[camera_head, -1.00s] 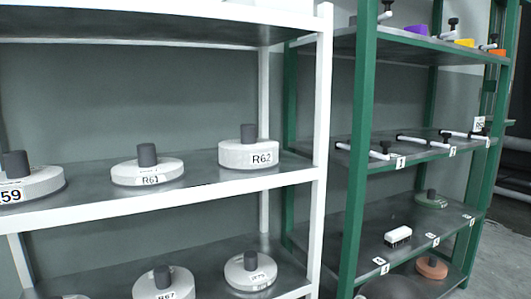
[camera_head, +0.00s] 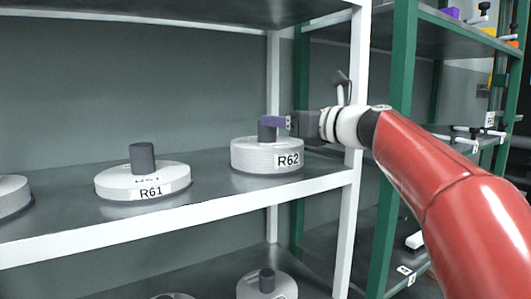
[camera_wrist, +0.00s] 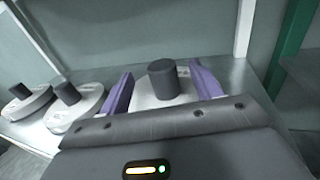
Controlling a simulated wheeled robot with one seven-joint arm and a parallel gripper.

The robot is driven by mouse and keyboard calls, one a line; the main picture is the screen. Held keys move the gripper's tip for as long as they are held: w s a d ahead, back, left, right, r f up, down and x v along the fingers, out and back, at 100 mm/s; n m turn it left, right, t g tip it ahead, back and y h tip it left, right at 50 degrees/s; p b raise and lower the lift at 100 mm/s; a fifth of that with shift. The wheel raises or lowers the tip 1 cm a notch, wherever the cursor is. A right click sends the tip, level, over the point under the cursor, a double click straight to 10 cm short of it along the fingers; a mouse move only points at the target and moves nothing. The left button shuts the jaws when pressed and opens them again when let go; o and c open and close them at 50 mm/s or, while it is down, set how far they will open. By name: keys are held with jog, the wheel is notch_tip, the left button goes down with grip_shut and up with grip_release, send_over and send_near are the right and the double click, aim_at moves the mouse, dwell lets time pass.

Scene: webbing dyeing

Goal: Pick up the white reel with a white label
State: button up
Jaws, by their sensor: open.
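Several white reels with white labels and dark grey knobs stand on the white shelf. Reel R62 (camera_head: 262,156) is at the right end of the middle shelf and reel R61 (camera_head: 142,182) is to its left. My gripper (camera_head: 275,122) is at the knob of R62, coming from the right. In the wrist view my gripper (camera_wrist: 156,88) is open, with one purple finger on each side of the R62 knob (camera_wrist: 163,79). The knob's far side is hidden. I cannot tell whether either finger touches it.
The white shelf's upright (camera_head: 353,130) stands close to my arm on the right. Another reel (camera_head: 12,196) is cut off at the left edge. Reels stand on the shelf below (camera_head: 266,285). A green rack (camera_head: 393,150) is at the right.

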jog(key=x, duration=0.5)
jog(key=shift+f, duration=0.3)
grip_shut()
jog(key=shift+s+r, duration=0.1)
